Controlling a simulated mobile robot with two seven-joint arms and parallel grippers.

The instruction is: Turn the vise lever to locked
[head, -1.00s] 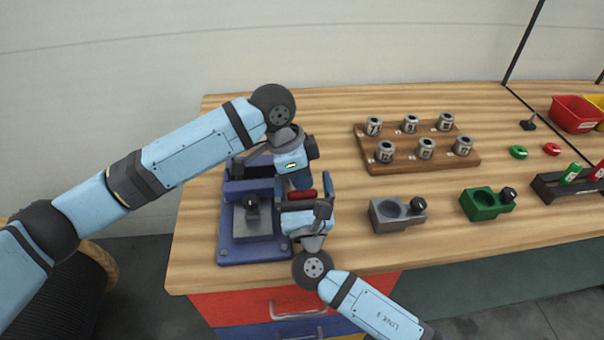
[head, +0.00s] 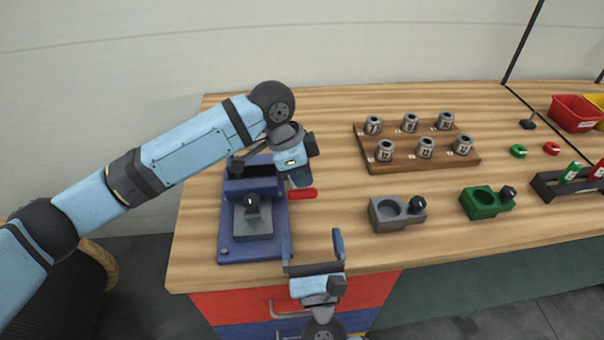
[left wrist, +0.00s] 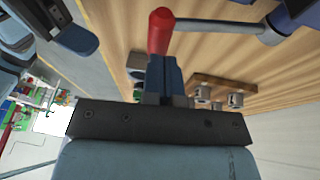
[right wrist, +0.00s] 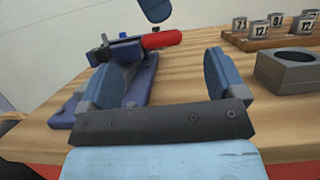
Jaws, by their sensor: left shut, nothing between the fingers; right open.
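The blue vise (head: 228,245) stands at the left of the table. Its lever has a red handle (head: 303,194), which points to the right in the head view. The red handle also shows in the left wrist view (left wrist: 159,30) and the right wrist view (right wrist: 161,39). My left gripper (head: 300,181) is shut and empty, its tips close to the red handle; whether they touch it I cannot tell. My right gripper (head: 312,242) is open and empty, in front of the vise and lever, near the table's front edge.
A wooden block with numbered metal cylinders (head: 420,158) stands to the right. A grey holder (head: 382,218) and a green holder (head: 480,208) sit in front of it. Bare tabletop lies between the lever and the grey holder. Drawers (head: 240,303) are below the front edge.

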